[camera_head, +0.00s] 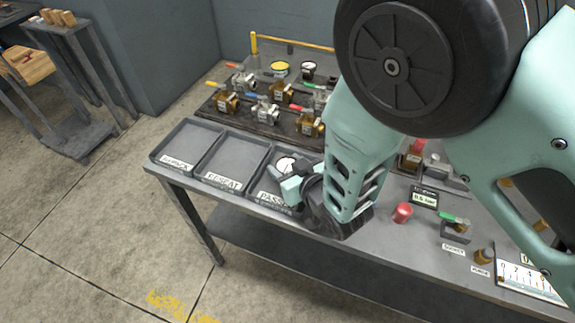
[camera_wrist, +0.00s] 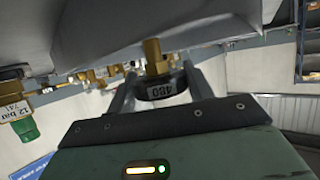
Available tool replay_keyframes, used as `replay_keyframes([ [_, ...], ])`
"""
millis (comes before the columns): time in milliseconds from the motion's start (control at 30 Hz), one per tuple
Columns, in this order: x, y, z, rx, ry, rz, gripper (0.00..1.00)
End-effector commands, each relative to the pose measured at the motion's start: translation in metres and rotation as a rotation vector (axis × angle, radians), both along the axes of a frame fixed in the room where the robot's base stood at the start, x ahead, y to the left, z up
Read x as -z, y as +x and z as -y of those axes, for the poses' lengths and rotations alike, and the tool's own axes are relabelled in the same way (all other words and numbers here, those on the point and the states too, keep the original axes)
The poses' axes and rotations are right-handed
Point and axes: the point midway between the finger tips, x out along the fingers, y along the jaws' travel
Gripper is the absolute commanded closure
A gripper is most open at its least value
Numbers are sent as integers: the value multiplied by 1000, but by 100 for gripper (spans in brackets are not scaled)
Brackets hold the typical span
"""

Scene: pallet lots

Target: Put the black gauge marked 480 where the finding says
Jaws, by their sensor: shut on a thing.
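The black gauge marked 480 (camera_wrist: 165,90) shows in the wrist view, with a brass stem (camera_wrist: 153,56). It sits between the two fingers of my gripper (camera_wrist: 160,92), which is shut on it. In the head view my gripper (camera_head: 291,187) is over the right tray (camera_head: 262,207), whose label begins PASS. A white dial face (camera_head: 286,164) shows just beyond the fingers; I cannot tell whether it touches the tray. My arm hides part of this tray. The middle tray (camera_head: 208,176) has a label that seems to read RESEAT. The left tray's (camera_head: 160,158) label is unclear.
A dark board (camera_head: 240,115) with several brass and steel valves stands behind the trays. A red cap (camera_head: 402,212), a small display (camera_head: 424,197), a green-topped fixture (camera_head: 455,228) and a scale plate (camera_head: 530,281) are to the right. The left and middle trays look empty.

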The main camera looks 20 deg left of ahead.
Motion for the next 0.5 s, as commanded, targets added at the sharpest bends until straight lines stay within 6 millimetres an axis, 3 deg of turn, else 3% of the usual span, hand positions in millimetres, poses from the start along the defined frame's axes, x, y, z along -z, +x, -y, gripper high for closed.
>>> replay_keyframes([
  [467, 12, 0, 0, 1, 2, 1, 75],
  [500, 12, 0, 0, 0, 1, 0, 45],
])
